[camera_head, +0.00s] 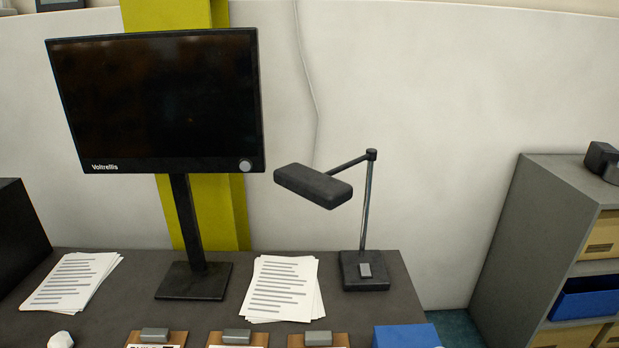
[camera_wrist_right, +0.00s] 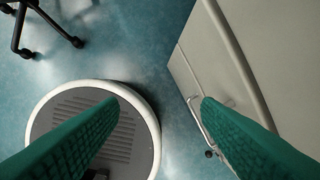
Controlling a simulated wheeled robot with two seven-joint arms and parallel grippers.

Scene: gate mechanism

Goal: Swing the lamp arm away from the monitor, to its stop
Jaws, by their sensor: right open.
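The desk lamp stands on the right part of the desk. Its dark rectangular head (camera_head: 313,186) hangs from a short black lamp arm (camera_head: 346,164), which joins the top of a thin upright pole (camera_head: 366,205) on a square black base (camera_head: 363,271). The head points left, toward the monitor (camera_head: 156,100), with a small gap seen between them. My right gripper (camera_wrist_right: 160,98) shows two green fingers, spread wide with nothing between them, above the floor. It is away from the lamp, which its wrist view does not show. My left gripper is in neither view.
Paper stacks (camera_head: 283,288) lie on the dark desk (camera_head: 135,262), with several wood-based items along its front and a blue box (camera_head: 406,336) at front right. A grey shelf (camera_head: 533,240) stands farther right. Wall space right of the lamp is clear.

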